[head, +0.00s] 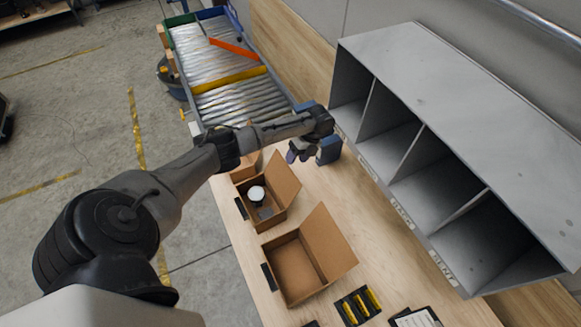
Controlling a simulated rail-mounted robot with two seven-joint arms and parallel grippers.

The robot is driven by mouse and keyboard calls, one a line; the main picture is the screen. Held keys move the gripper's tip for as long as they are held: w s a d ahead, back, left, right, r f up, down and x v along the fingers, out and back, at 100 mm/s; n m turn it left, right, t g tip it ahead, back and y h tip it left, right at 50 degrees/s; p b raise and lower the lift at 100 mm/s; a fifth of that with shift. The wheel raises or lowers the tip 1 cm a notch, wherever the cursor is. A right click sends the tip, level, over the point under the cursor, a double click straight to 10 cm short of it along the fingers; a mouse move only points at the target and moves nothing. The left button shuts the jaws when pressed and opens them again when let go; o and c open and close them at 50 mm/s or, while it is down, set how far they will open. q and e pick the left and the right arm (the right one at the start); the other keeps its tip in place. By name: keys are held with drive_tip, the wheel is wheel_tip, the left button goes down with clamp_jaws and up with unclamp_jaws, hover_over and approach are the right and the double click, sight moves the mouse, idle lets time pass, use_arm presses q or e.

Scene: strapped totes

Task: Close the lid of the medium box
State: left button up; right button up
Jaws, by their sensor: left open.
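Three brown cardboard boxes stand in a row on the wooden table. The middle one in the row, which looks like the medium box (250,214), holds a white-topped dark round item (257,193) and something flat and grey. Its lid (283,181) stands open on the right side, leaning outward. My left gripper (293,156) is open and empty beyond that lid, close to its far upper edge; I cannot tell whether they touch. My left arm reaches across from the left and partly hides the farthest box (247,165). My right gripper is out of view.
The nearest box (292,273) is open and empty, its lid (326,243) raised. A grey compartment shelf (450,130) lines the right side. A roller conveyor (222,75) lies at the back, a black tray with yellow items (358,305) in front. A blue object (329,149) sits beside my wrist.

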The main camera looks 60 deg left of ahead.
sight(290, 169)
use_arm(q)
drive_tip(key=shift+p+x, duration=0.45)
drive_tip(key=shift+x, duration=2.5)
drive_tip(key=shift+c, duration=0.5)
clamp_jaws()
